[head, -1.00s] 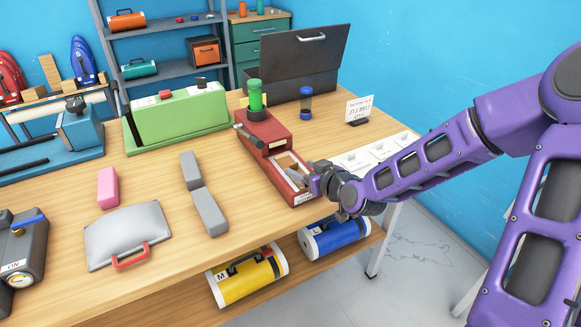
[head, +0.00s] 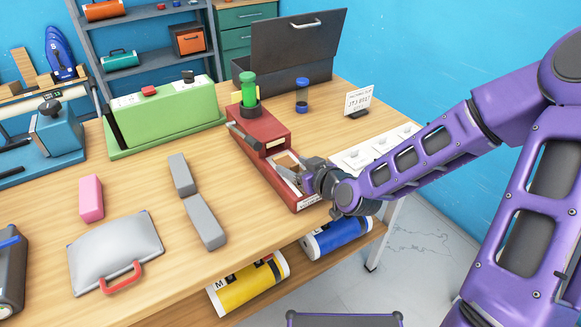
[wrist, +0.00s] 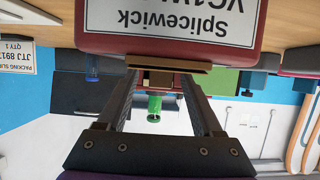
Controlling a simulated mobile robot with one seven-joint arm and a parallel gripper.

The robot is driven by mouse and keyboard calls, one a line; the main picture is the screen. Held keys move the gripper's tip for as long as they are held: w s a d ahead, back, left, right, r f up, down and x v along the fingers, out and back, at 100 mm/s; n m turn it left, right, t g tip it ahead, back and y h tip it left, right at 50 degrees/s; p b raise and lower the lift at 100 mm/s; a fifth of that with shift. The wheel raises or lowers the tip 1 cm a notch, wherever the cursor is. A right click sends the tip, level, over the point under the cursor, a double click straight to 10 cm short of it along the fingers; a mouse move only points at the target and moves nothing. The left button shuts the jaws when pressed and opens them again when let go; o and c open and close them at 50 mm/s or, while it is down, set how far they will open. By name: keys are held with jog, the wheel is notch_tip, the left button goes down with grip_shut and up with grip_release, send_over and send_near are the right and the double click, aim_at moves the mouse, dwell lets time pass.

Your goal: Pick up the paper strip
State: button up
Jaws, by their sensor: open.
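A red machine (head: 263,138) with a long open front stands on the bench, with a green cylinder (head: 248,90) upright at its back end. A pale yellow flat piece (head: 236,97) shows beside the cylinder. A tan piece (head: 286,162) lies in the machine's front channel; I cannot tell which of these, if either, is the paper strip. My gripper (head: 290,178) is open at the machine's front end. In the wrist view, a brown-tan edge (wrist: 165,66) lies at the fingertips of my gripper (wrist: 158,72), under the white label (wrist: 185,22). Whether the fingers touch it is unclear.
A green box (head: 166,113), grey blocks (head: 205,220), a pink block (head: 91,197) and a silver case (head: 113,250) stand left on the bench. A dark open case (head: 290,65) and a sign (head: 358,101) are behind. Yellow (head: 248,284) and blue rolls (head: 335,238) lie below.

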grip_shut()
dwell(0.4)
jog(key=shift+r, duration=0.1)
